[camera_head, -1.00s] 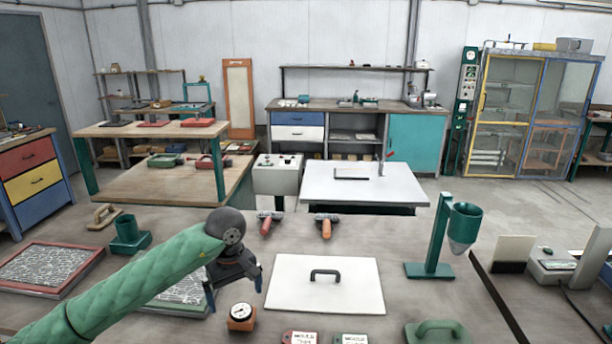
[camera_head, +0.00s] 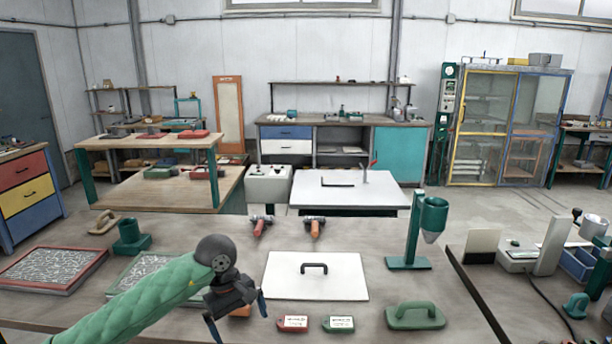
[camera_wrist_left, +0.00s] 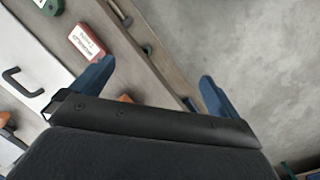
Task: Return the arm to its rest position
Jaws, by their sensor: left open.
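My left arm, in a green quilted sleeve, comes in from the lower left of the head view. Its left gripper (camera_head: 238,318) hangs over the front part of the workbench, left of the white board's lower left corner. In the left wrist view its two blue fingers (camera_wrist_left: 155,85) are spread wide with nothing between them. The wrist view looks down past the bench's front edge to the grey floor. An orange block (camera_head: 240,311) is partly hidden behind the gripper. My right gripper does not show.
Two orange-handled tools lie behind the board.

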